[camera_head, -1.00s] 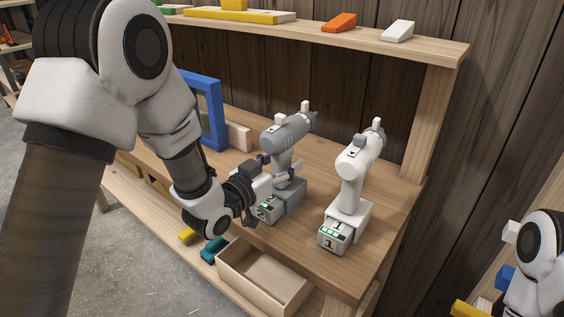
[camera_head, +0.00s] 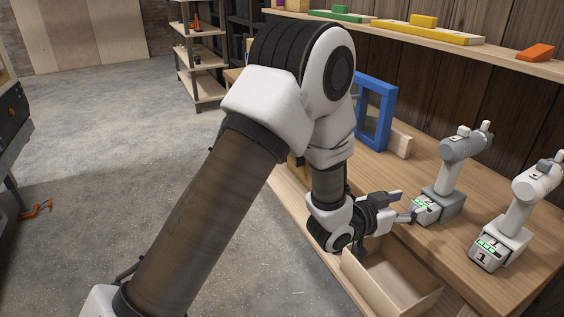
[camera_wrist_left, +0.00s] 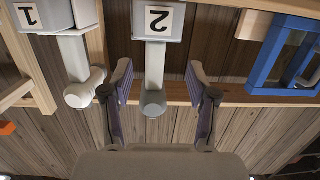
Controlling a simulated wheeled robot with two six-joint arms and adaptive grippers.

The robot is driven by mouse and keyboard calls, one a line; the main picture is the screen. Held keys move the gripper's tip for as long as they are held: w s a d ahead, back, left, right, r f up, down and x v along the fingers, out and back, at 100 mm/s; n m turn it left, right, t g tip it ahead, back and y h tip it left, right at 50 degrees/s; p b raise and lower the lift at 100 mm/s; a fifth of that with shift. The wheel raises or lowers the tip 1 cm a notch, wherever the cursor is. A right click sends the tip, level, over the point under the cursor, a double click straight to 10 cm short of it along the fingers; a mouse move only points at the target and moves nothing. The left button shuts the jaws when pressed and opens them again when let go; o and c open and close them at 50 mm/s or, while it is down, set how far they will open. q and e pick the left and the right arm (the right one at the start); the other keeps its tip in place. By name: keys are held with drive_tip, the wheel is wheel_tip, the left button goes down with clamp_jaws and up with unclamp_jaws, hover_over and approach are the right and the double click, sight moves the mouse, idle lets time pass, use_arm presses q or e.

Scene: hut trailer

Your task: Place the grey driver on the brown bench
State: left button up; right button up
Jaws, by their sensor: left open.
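The grey driver (camera_head: 459,158) stands upright on its battery base, marked 2, on the brown wooden bench (camera_head: 505,145). My left gripper (camera_head: 402,207) is open and empty in front of that base, above the bench's front edge. In the left wrist view, which is upside down, the driver's grey handle (camera_wrist_left: 155,68) shows between the spread fingers (camera_wrist_left: 160,76). The fingers look clear of it, and the base with its 2 shows at the top. My right gripper is not in view.
A white driver (camera_head: 521,205), marked 1, stands close to the right of the grey one. A blue frame (camera_head: 377,108) stands behind my arm. A shelf (camera_head: 480,50) with coloured blocks runs above.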

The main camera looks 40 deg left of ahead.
use_arm(q)
drive_tip(key=s+a+f+n+g+y, duration=0.2)
drive_tip(key=s+f+g, duration=0.4)
drive_tip(key=s+f, duration=0.75)
drive_tip(key=s+a+f+n+g+y, duration=0.1)
drive_tip(key=s+a+f+g+y, duration=0.3)
drive_tip(key=s+f, duration=0.95)
drive_tip(key=s+f+g+h+p, duration=0.1)
drive_tip(key=s+f+g+p, duration=0.2)
drive_tip(key=s, duration=0.7)
drive_tip(key=shift+f+n+g+p, duration=0.25)
drive_tip(key=shift+n+g+p, duration=0.15)
drive_tip(key=shift+g, duration=0.8)
